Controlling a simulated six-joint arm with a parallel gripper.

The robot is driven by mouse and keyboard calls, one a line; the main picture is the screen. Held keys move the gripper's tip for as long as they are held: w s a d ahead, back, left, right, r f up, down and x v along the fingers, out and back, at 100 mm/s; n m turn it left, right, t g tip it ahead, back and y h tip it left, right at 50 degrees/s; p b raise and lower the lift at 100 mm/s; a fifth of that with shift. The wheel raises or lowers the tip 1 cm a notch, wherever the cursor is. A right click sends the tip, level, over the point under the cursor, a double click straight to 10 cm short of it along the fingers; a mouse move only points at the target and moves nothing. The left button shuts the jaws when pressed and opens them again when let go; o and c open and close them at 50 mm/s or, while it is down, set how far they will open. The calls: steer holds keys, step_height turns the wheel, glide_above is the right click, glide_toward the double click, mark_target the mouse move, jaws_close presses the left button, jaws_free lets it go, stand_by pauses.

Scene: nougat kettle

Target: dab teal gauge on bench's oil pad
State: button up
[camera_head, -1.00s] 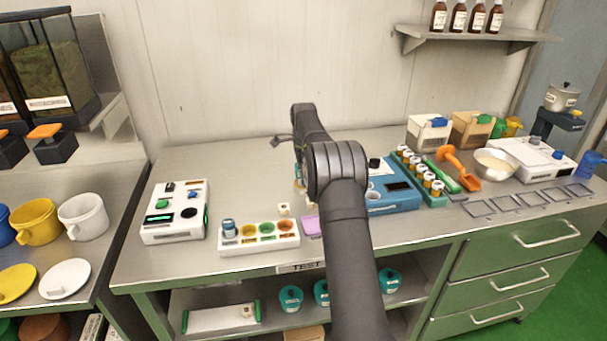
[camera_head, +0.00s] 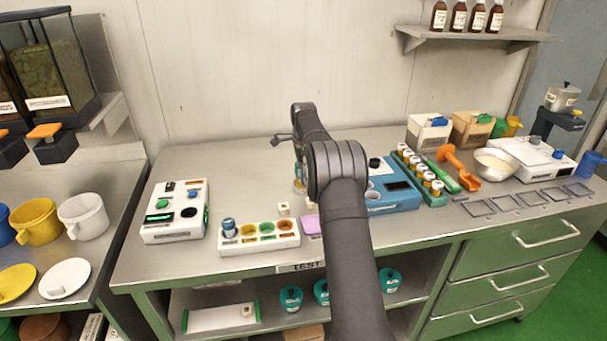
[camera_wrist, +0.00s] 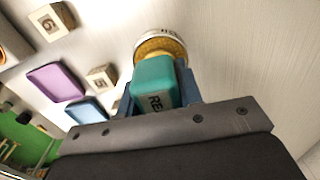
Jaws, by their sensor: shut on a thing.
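A round yellow-brown pad (camera_wrist: 158,46) in a pale lettered rim, which looks like the oil pad, is just beyond the gauge in the wrist view. The gauge's far end overlaps the pad's near edge in the picture; I cannot tell whether they touch.
A purple tray (camera_wrist: 56,82), a blue tray (camera_wrist: 85,110) and pale numbered blocks (camera_wrist: 101,78) lie near the pad. A white tray of coloured wells (camera_head: 258,246) stands left of my arm, a blue device (camera_head: 396,199) right.

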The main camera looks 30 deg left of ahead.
steer(key=shift+r, duration=2.9)
